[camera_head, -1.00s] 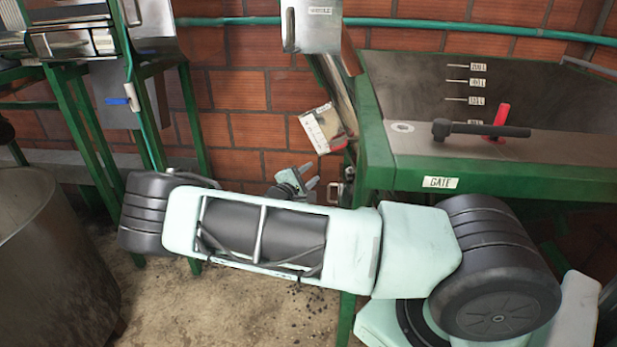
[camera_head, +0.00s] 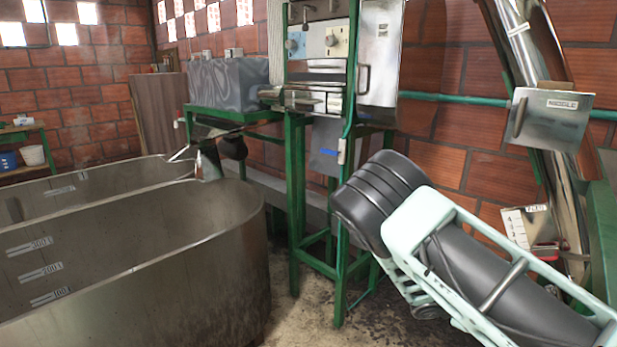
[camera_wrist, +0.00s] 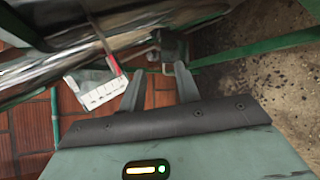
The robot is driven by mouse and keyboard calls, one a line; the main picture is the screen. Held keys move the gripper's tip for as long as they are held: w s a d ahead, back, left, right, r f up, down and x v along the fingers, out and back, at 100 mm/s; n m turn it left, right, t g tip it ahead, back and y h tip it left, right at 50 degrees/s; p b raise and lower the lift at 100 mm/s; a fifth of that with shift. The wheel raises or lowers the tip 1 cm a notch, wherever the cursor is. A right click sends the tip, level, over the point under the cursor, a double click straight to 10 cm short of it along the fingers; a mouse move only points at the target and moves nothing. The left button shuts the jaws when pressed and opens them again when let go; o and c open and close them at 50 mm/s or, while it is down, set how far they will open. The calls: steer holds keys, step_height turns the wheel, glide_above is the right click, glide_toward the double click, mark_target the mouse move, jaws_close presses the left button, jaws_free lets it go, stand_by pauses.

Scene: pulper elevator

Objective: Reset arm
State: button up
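My arm (camera_head: 490,275) lies across the lower right of the head view, sloping down to the right from its dark ribbed elbow. My gripper is hidden in the head view. In the wrist view, my gripper (camera_wrist: 159,72) shows two grey fingers apart with nothing between them. Beyond the fingers are a dark fitting with a small handle (camera_wrist: 170,50) and a shiny metal pipe; I cannot tell whether the fingers touch anything.
Large metal tanks (camera_head: 225,225) with volume marks fill the left. A green-framed machine (camera_head: 297,215) stands behind the elbow. At right are a slanted metal pipe (camera_head: 540,95), a plate labelled MIDDLE (camera_head: 550,118) and a white scale card (camera_head: 525,225). Some bare floor shows between tank and arm.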

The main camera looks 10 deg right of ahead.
steer(key=s+a+r+g+y, duration=0.1)
steer(key=s+a+r+y, duration=0.25)
steer(key=a, duration=0.35)
steer(key=s+a+r+m+y+p, duration=0.1)
steer(key=s+a+r+y, duration=0.2)
steer(key=a, duration=0.5)
steer(key=s+a+r+g+y, duration=0.1)
steer(key=s+a+y, duration=0.2)
steer(key=s+a, duration=0.3)
steer(key=s+a+r+n+t+y+p, duration=0.1)
steer(key=s+a+r+n+y, duration=0.2)
steer(key=s+a+r, duration=1)
steer(key=shift+s+r+t+y+p, duration=0.2)
steer(key=shift+r+t+y+p, duration=0.2)
steer(key=shift+y, duration=0.65)
steer(key=shift+a, duration=0.1)
